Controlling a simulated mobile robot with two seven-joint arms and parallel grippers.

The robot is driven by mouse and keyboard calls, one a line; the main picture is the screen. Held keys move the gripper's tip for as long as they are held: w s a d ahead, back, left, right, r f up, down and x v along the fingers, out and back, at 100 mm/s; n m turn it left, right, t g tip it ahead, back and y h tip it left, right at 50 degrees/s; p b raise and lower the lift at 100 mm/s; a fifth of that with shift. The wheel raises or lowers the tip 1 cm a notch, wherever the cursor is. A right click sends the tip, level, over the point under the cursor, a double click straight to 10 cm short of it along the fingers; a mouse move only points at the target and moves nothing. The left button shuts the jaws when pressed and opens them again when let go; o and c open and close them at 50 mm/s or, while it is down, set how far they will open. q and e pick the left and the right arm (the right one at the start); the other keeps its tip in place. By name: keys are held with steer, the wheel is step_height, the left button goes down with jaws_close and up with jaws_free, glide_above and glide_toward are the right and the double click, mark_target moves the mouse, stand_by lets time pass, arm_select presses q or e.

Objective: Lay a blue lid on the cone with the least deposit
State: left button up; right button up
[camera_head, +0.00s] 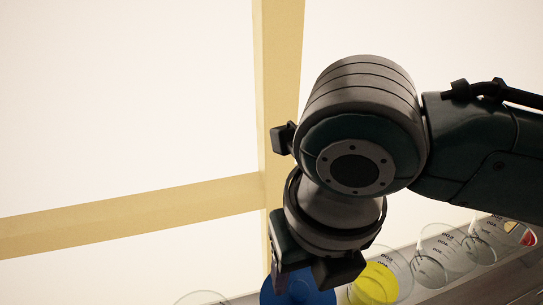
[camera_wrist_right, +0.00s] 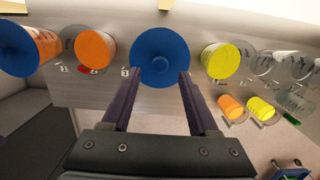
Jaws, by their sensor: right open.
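In the right wrist view, my right gripper (camera_wrist_right: 160,74) is open, its two fingers apart at the near edge of a blue lid (camera_wrist_right: 160,52). I cannot tell whether they touch it. The lid also shows in the head view (camera_head: 305,290), partly hidden under my right gripper (camera_head: 312,278). A second blue lid (camera_wrist_right: 14,46) is at the far left of the wrist view, against an orange-filled vessel (camera_wrist_right: 47,42). Other vessels hold orange (camera_wrist_right: 95,50) and yellow (camera_wrist_right: 222,61); the yellow one also shows in the head view (camera_head: 376,286). Deposit amounts are not clear. My left gripper is out of view.
Clear, empty-looking glass vessels (camera_head: 431,268) stand in a row to the right of the yellow one. A clear rim (camera_head: 200,298) shows at lower left. Smaller orange (camera_wrist_right: 231,107) and yellow (camera_wrist_right: 260,109) items sit close below the row in the wrist view.

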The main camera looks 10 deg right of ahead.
steer(key=s+a+r+m+y, duration=0.2)
steer(key=s+a+r+m, duration=0.1)
steer(key=r+m, duration=0.35)
steer(key=s+d+f+m+t+h, duration=0.1)
steer(key=s+d+m, duration=0.3)
steer(key=m, duration=1)
steer(key=s+d+f+m+t, duration=0.1)
steer(key=s+d+m, duration=0.3)
steer(key=d+m, duration=0.4)
steer(key=m, duration=0.6)
steer(key=shift+s+d+f+h, duration=0.2)
steer(key=shift+s+f+h, duration=0.05)
steer(key=shift+f+h, duration=0.15)
steer(key=shift+r, duration=0.1)
step_height(320, 180, up, 27)
steer(key=p, duration=2.7)
